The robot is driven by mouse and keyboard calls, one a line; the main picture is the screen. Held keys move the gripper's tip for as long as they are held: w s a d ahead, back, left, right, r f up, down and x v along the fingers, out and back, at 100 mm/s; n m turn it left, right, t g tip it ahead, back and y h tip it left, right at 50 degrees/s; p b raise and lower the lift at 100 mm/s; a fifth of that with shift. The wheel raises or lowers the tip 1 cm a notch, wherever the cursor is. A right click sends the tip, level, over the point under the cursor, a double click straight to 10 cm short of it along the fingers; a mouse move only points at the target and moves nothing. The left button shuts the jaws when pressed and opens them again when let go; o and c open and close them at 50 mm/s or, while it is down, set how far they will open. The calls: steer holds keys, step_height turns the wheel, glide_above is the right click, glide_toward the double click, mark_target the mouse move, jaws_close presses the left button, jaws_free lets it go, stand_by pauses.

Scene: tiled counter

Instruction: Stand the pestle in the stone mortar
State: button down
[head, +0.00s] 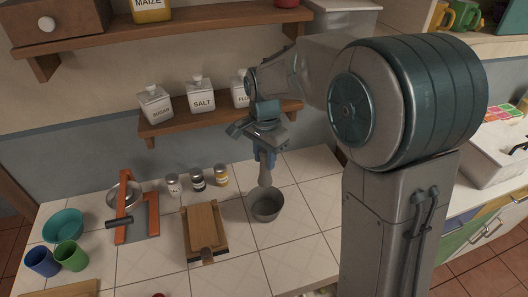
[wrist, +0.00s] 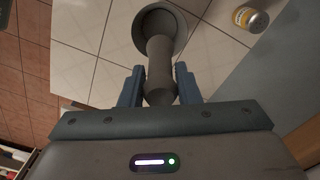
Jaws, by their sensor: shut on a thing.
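The pestle (head: 265,171) is grey and hangs upright from my gripper (head: 264,150), its lower end over the mortar. In the wrist view the gripper (wrist: 160,92) has its two blue fingers shut on the pestle (wrist: 158,62). The stone mortar (head: 267,210) is a grey round bowl on the tiled counter. In the wrist view the pestle's far end overlaps the opening of the mortar (wrist: 179,42). I cannot tell whether the tip is inside the bowl or just above it.
A mandoline-like orange frame (head: 124,208), a teal bowl (head: 63,225) and cups (head: 71,255) are further left. A shelf (head: 215,118) with canisters is above.

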mark_target(266, 184)
step_height(266, 184, down, 2)
steer(key=shift+w+d+f+b, duration=0.1)
steer(key=shift+d+b, duration=0.05)
steer(key=shift+b, duration=0.55)
steer(key=shift+f+b, duration=3.2)
steer(key=shift+f, duration=1.25)
steer(key=c, duration=1)
jaws_free()
step_height(266, 184, up, 14)
steer(key=shift+f+b, duration=0.1)
steer(key=shift+b, duration=0.2)
steer(key=s+d+f+n+t, duration=0.1)
steer(key=s+d+f+n, duration=0.2)
steer(key=s+d, duration=0.3)
steer(key=s+d+f+n+t, duration=0.2)
steer(key=s+d+f+n, duration=0.2)
steer(key=s, duration=0.9)
steer(key=d+n, duration=0.1)
steer(key=d, duration=0.2)
steer(key=shift+s+d+f+n, duration=0.2)
steer(key=shift+d+f+n, duration=0.1)
steer(key=shift+n, duration=0.1)
